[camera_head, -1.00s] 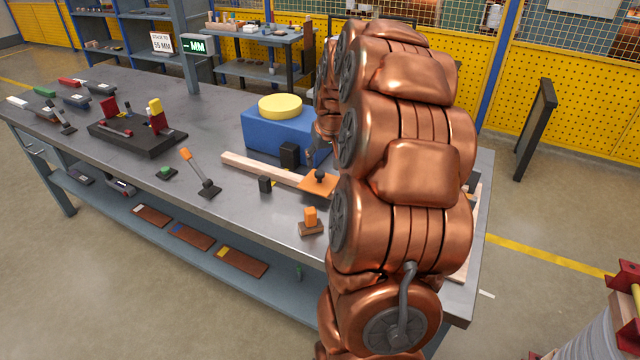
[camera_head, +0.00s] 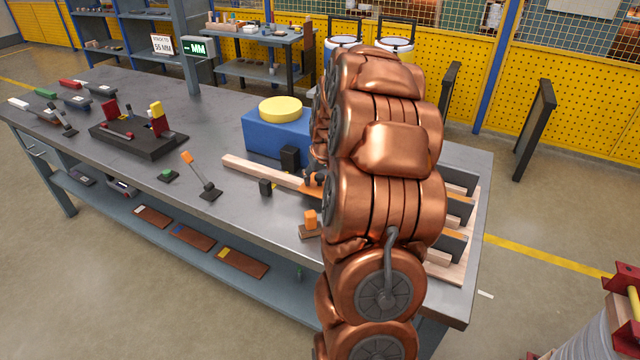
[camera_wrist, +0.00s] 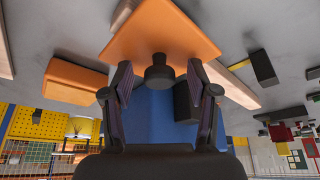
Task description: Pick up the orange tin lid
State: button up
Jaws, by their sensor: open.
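The orange tin lid is a flat orange plate (camera_wrist: 160,32) with a black knob (camera_wrist: 158,72), shown large in the wrist view. In the head view only its left part (camera_head: 308,191) shows, on the bench beside a pale wooden strip; my arm covers the rest. My gripper (camera_wrist: 160,68) is open in the wrist view, one dark finger on each side of the knob. The knob appears between the fingertips with gaps on both sides; I see no contact. In the head view my gripper is hidden behind my copper arm.
A blue box (camera_head: 268,136) with a yellow disc stands behind the lid. A black block (camera_head: 290,158), a small black block (camera_head: 265,187) and an orange block (camera_head: 310,217) on a brown base are close by. Grey upright plates (camera_head: 455,208) stand at right. The bench's front middle is clear.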

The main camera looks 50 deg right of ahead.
grip_shut()
dwell(0.3)
jog(key=shift+r, duration=0.1)
